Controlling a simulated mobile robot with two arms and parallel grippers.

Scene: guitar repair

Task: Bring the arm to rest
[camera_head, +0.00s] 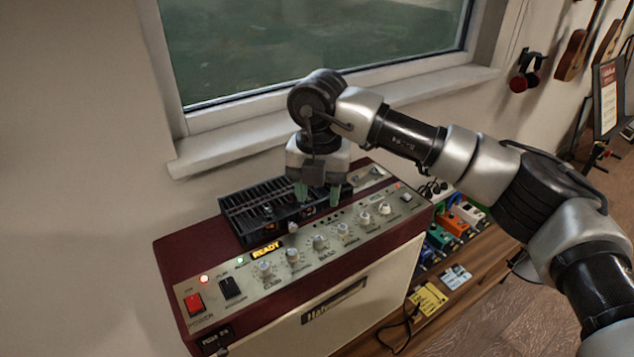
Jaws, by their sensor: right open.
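My right arm comes in from the right edge and bends down over the amplifier (336,302). My right gripper (319,198) points down with its two greenish fingertips apart, just above the amplifier's control panel and the black grille (258,208) on its top. No object shows between the fingers. I cannot tell whether the fingertips touch the amplifier. The amplifier has a dark red case, a cream front, a row of knobs, a lit red lamp and an amber READY display (266,250). My left gripper does not show.
A window (320,45) with a white sill (230,148) is behind the amplifier. Several coloured pedals (452,224) and a yellow card (428,299) lie on the wooden surface to its right. A cable (407,325) lies near the front. Guitars (577,52) and red headphones (524,75) hang on the wall.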

